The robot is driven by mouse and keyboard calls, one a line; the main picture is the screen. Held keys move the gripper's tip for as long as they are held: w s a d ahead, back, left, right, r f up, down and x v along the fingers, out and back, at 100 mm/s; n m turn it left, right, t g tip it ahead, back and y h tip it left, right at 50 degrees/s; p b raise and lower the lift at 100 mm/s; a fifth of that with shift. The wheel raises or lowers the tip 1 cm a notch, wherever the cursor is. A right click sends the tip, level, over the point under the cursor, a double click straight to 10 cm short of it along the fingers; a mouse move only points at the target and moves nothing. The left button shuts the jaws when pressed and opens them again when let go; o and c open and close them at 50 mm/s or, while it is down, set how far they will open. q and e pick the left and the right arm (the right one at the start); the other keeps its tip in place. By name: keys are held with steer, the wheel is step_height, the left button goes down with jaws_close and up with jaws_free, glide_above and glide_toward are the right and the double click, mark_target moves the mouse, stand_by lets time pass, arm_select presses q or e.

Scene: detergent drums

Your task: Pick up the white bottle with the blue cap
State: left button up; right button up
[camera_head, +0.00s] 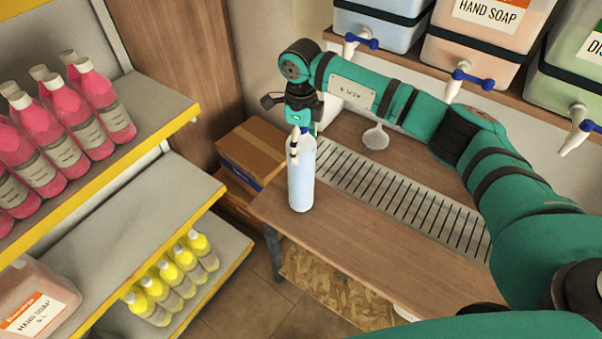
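The white bottle (302,183) stands upright at the left end of the wooden table (375,220). Its blue cap shows only partly beneath my gripper. My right gripper (295,147) points down at the bottle's top, its arm reaching in from the right. One finger lies against or just in front of the bottle's upper left side. The other finger is hidden, so I cannot tell whether the grip is closed. I also cannot tell whether the bottle's base touches the table. My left gripper is not in view.
A slotted metal grate (400,198) and a pale scoop-like object (375,137) lie behind the bottle. Dispenser tanks (480,40) with blue taps overhang the back. Shelves with pink bottles (62,150) and yellow-capped bottles (170,275) stand left. Cardboard boxes (252,150) sit behind the table's left end.

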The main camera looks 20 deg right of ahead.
steer(key=c, duration=1.3)
steer(key=shift+w+r, duration=0.15)
steer(key=shift+c, duration=0.2)
